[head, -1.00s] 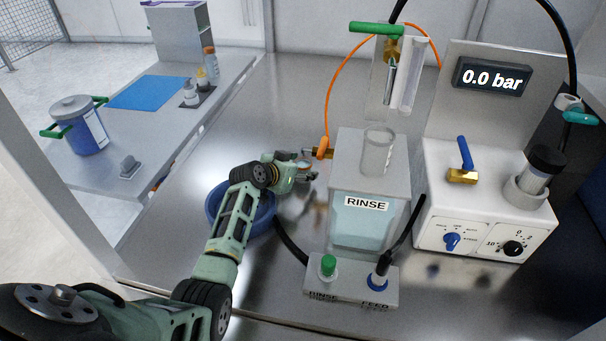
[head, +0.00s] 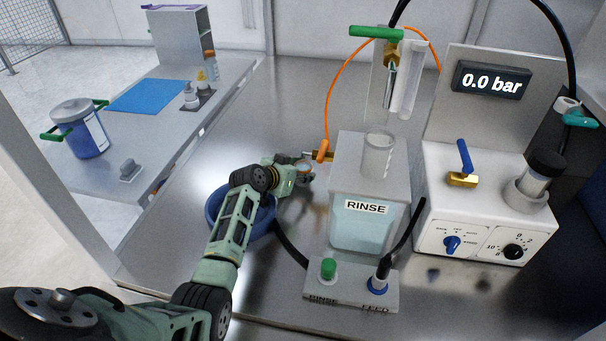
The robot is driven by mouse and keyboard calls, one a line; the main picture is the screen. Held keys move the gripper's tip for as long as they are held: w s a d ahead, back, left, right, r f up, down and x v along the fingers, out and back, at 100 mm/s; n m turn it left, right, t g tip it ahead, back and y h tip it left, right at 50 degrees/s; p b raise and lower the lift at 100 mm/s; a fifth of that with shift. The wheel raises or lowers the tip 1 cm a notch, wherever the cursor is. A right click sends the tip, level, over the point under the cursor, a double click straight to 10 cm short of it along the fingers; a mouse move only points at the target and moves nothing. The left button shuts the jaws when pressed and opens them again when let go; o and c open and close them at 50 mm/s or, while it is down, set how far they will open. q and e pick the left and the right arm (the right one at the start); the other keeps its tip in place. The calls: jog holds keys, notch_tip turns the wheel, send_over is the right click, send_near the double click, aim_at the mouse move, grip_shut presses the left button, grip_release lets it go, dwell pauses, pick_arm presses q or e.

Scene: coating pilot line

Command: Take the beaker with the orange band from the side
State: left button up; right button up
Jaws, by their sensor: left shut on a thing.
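My left gripper (head: 303,170) reaches in from the left over the steel bench, just left of the rinse tank. A second clear beaker (head: 378,158) stands upright on top of the rinse tank (head: 367,228), with no orange band visible. My right gripper is not in view.
A blue bowl (head: 213,207) sits below my left forearm. An orange hose (head: 328,115) and brass fitting are close beyond the gripper. The pressure unit (head: 480,190) stands at right. The bench (head: 270,105) is clear behind the gripper.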

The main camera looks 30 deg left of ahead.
pick_arm(q)
jog(key=shift+r+p, duration=0.3)
jog(key=shift+r, duration=0.15)
jog(key=shift+s, duration=0.1)
